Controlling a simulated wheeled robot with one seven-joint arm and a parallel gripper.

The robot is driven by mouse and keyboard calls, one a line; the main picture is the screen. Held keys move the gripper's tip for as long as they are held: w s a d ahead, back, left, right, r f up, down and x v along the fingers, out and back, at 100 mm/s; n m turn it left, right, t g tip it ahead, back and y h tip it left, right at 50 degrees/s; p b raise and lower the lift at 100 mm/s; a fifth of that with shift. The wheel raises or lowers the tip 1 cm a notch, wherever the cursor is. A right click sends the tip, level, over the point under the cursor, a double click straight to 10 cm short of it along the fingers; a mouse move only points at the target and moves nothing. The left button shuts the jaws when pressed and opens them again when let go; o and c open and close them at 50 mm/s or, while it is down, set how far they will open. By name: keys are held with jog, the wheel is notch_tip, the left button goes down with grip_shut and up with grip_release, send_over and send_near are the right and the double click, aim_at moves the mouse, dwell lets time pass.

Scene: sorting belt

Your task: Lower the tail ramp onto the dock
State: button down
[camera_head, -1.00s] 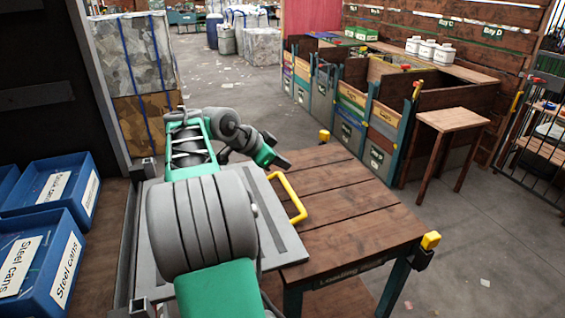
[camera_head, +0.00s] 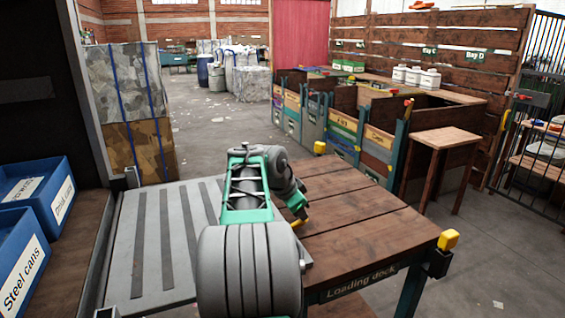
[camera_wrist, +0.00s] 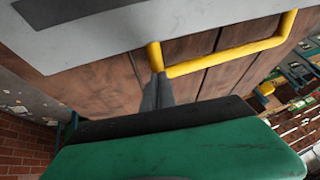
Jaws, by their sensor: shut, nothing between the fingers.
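The tail ramp (camera_head: 150,240) is a grey plate with dark grip strips. It spans from the truck bed side at left to the wooden loading dock (camera_head: 370,225) and looks flat, its right end over the dock boards. Whether that end touches the boards is hidden by my arm. A yellow handle (camera_head: 298,223) is on the ramp's dock-side edge, mostly hidden in the head view; the wrist view shows it as a yellow bar (camera_wrist: 235,55). My gripper (camera_head: 302,211) is shut and empty, its fingertips (camera_wrist: 158,80) close to one end of the handle. Contact is unclear.
Blue bins (camera_head: 38,195) of cans stand at left on the bed. A wooden stool (camera_head: 445,140) and sorting bays (camera_head: 345,110) stand beyond. The dock's right part is clear.

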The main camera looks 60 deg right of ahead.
jog(key=shift+r, duration=0.1)
jog(key=s+d+r+p+v, duration=0.1)
jog(key=p+v, duration=0.3)
jog(key=v, duration=1)
jog(key=w+a+f+n+t+y, duration=0.1)
jog(key=w+a+f+n, duration=0.1)
jog(key=w+a+n, duration=0.35)
jog(key=w+a+f+n+t+p, duration=0.1)
jog(key=w+a+f+n+t, duration=0.15)
jog(key=a, duration=0.65)
jog(key=w+a+f+n+t+y, duration=0.1)
jog(key=w+a+n, duration=0.2)
jog(key=a+n, duration=0.3)
jog(key=s+a+f+n+y, duration=0.1)
jog(key=s+a+f+n, duration=0.1)
jog(key=a, duration=0.6)
jog(key=s+a+f+n+y, duration=0.2)
jog(key=a+f+n, duration=0.3)
jog(key=a, duration=0.3)
jog(key=s+a+f+n+y, duration=0.1)
jog(key=a+f+n, duration=0.2)
jog(key=a, duration=0.5)
jog(key=shift+s+a+f+n+p, duration=0.3)
jog(key=shift+s+a+p, duration=0.1)
jog(key=shift+p, duration=0.05)
